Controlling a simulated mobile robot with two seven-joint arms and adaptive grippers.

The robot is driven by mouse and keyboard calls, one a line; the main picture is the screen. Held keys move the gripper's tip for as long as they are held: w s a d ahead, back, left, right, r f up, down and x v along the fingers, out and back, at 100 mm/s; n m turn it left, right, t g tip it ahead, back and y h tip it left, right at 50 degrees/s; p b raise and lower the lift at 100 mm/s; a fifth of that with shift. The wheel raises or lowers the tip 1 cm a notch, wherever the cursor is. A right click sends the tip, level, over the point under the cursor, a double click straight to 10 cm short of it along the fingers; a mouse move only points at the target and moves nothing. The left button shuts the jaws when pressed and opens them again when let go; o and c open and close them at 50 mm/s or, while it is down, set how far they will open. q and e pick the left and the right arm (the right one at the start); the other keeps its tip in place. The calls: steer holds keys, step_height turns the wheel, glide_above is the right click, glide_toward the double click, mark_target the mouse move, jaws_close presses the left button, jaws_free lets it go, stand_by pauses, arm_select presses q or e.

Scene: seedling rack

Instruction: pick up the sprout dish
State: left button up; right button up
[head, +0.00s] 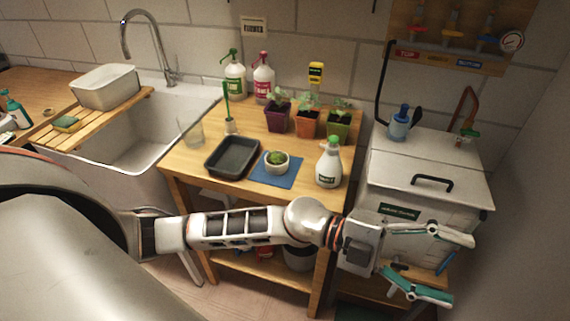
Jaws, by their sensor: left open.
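The sprout dish appears to be the small pale round bowl (277,168) with green growth in it. It sits on a blue mat (263,179) on the wooden table, to the right of a dark tray. My left gripper (459,270) is at the lower right, in front of the white lidded box. Its two teal-padded fingers are spread apart with nothing between them. It is well to the right of the dish and nearer to me, not touching it. My right gripper does not show.
A dark tray (232,157), a white spray bottle (328,168) and potted seedlings (308,122) stand around the mat. A clear glass (191,132) is at the table's left. A white lidded box (431,168) stands to the right. A sink (150,135) is at the left.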

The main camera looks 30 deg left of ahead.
arm_select(q)
step_height(320, 180, down, 4)
steer(key=s+a+m+g+y, duration=0.1)
steer(key=s+m+g+y, duration=0.1)
steer(key=m+g+y, duration=0.15)
steer(key=n+t+y+b, duration=0.1)
steer(key=n+t+y, duration=0.4)
steer(key=y, duration=1.3)
glide_toward(277, 158)
steer(key=f, duration=0.1)
steer(key=f+m+t, duration=0.1)
steer(key=s+a+f+m+t, duration=0.1)
steer(key=x, duration=0.7)
steer(key=shift+w+d+f, duration=0.15)
steer(key=shift+w+f, duration=0.1)
steer(key=shift+w, duration=0.05)
steer(key=c, duration=1.3)
steer(key=shift+c, duration=0.3)
steer(key=shift+r, duration=0.15)
